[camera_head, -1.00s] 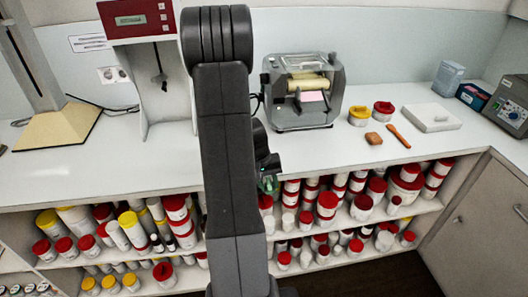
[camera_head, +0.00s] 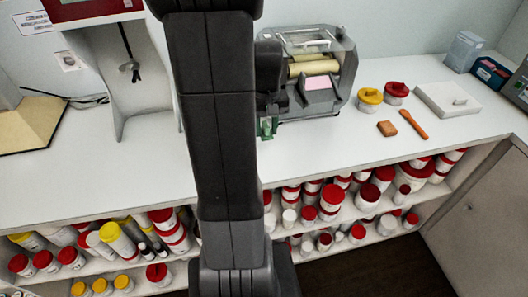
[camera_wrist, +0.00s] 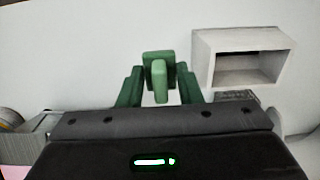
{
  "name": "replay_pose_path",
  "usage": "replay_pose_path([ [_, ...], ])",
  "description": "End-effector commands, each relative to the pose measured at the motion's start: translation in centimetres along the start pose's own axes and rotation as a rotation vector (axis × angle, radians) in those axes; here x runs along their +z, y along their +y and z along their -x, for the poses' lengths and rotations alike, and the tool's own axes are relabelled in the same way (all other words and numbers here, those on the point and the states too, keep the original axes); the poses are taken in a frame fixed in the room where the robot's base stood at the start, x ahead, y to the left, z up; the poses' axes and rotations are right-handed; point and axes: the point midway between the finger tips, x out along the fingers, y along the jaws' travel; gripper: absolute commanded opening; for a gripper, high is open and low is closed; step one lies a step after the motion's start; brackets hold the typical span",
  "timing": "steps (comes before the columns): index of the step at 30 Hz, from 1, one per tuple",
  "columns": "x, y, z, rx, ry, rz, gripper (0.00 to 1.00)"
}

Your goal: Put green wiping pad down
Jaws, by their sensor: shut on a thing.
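My gripper (camera_head: 266,128) hangs over the white counter, just left of and in front of the cream mill (camera_head: 312,112). In the wrist view its two dark green fingers (camera_wrist: 160,92) are closed on the green wiping pad (camera_wrist: 152,56), a small green block with a paler upright grip. Bare white surface lies behind the pad in that view. In the head view the pad is small and hard to tell from the fingers. My arm hides part of the counter.
A yellow-lidded jar (camera_head: 369,97), a red-lidded jar (camera_head: 396,93), a brown block (camera_head: 387,129) and an orange spatula (camera_head: 414,124) stand or lie right of the mill. A light box with a dark opening (camera_wrist: 245,58) is right in the wrist view. Clear counter (camera_head: 330,145) lies in front.

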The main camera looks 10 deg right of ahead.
Motion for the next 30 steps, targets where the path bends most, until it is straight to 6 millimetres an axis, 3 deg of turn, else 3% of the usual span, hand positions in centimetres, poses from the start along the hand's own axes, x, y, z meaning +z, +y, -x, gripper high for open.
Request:
replay_pose_path([
  [8, 0.0, 0.0, -0.5, 0.0, -0.002, -0.001, 0.14],
  [15, 0.0, 0.0, -4.6, 0.0, -0.005, -0.001, 0.14],
  [30, 0.0, 0.0, -9.4, 0.001, -0.002, -0.001, 0.14],
])
